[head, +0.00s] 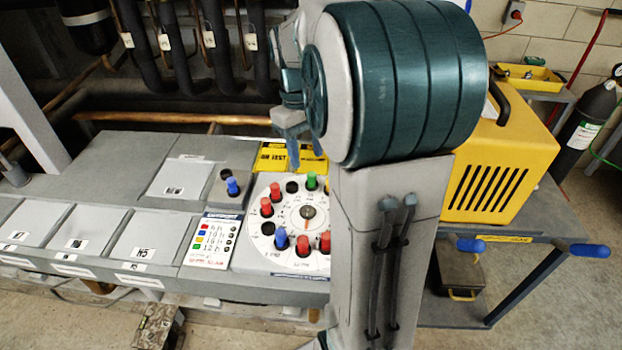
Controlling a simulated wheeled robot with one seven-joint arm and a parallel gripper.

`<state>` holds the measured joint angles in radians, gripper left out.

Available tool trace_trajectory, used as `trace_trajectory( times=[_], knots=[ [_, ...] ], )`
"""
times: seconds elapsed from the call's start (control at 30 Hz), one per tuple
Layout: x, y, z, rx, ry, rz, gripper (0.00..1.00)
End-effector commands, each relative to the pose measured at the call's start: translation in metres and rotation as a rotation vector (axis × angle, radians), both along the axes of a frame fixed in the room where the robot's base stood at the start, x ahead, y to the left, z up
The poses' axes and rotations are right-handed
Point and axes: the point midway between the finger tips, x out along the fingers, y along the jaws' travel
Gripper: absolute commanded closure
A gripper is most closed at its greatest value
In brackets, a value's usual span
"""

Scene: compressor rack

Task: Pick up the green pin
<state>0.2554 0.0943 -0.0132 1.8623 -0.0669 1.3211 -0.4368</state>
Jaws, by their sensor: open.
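The green pin (311,180) stands upright at the back rim of a round white dial plate (283,217). Red pins (267,207) and a blue pin (281,239) stand in other places around the plate, with a few black empty-looking spots (268,228) among them. My gripper (295,152) is open, above and behind the plate, up and to the left of the green pin in the picture. It is apart from the pin and holds nothing that I can see. My own arm hides part of the gripper and the right side of the plate.
Another blue pin (233,186) stands in a small grey block left of the plate. A card with coloured dots (211,240) lies beside it. Lidded grey bins (145,236) fill the left. A yellow machine (500,160) stands on a cart at right. Dark pipes (180,45) hang behind.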

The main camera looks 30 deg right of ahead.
Motion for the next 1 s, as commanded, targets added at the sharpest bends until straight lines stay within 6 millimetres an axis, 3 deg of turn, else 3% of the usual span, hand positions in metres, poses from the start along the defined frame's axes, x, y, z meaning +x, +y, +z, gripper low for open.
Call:
trace_trajectory(
  times=[0.17,0.4,0.7,0.73,0.87,0.9,1.0],
  knots=[
    [-0.003,-0.001,-0.014,0.001,0.002,0.001,0.56],
    [-0.009,-0.005,-0.048,0.001,0.002,0.003,0.56],
    [-0.009,-0.005,-0.054,0.0,-0.001,0.002,0.56],
    [-0.009,-0.005,-0.054,0.0,-0.001,0.002,0.59],
    [-0.009,-0.005,-0.054,0.0,-0.001,0.002,0.95],
    [-0.009,-0.005,-0.054,0.0,-0.001,0.002,1.0],
    [-0.009,-0.005,-0.054,0.0,-0.001,0.002,1.0]
  ],
)
